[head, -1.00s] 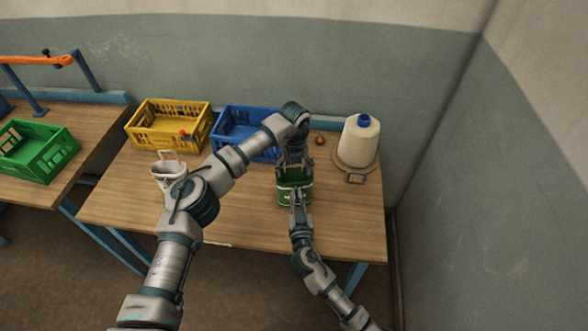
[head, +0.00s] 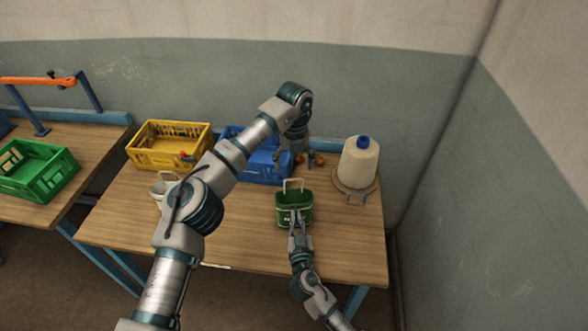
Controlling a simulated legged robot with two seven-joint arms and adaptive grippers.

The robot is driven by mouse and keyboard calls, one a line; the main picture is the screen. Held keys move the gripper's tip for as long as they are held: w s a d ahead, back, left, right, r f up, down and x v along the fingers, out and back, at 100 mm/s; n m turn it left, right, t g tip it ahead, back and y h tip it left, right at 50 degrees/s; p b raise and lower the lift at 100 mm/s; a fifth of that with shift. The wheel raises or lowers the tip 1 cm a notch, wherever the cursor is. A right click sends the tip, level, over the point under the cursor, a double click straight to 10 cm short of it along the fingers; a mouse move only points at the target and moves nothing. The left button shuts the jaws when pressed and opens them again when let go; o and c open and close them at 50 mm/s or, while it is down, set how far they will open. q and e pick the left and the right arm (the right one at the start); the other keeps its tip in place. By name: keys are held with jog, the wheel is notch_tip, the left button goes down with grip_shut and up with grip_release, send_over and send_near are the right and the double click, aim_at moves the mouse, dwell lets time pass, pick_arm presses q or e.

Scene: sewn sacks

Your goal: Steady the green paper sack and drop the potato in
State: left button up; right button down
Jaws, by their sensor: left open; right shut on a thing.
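The green paper sack (head: 294,213) stands upright on the table with a pale handle loop above its open mouth. My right gripper (head: 295,216) is shut on the near side of the sack. My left gripper (head: 309,160) is open behind the sack, beside two small reddish-brown round things, one at its left (head: 299,158) and one at its right (head: 319,160). I cannot tell whether either is a potato. The inside of the sack is too dark and small to make out.
A blue crate (head: 262,169) stands partly behind my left arm, with a yellow crate (head: 165,163) to its left. A white sack (head: 160,190) is partly hidden by that arm. A thread cone (head: 358,164) stands at the right. The table's front right is clear.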

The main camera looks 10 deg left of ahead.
jog(key=c, duration=1.2)
grip_release()
jog(key=shift+c, duration=0.2)
jog(key=v, duration=1.2)
jog(key=shift+s+f, duration=0.1)
jog(key=shift+f, duration=0.1)
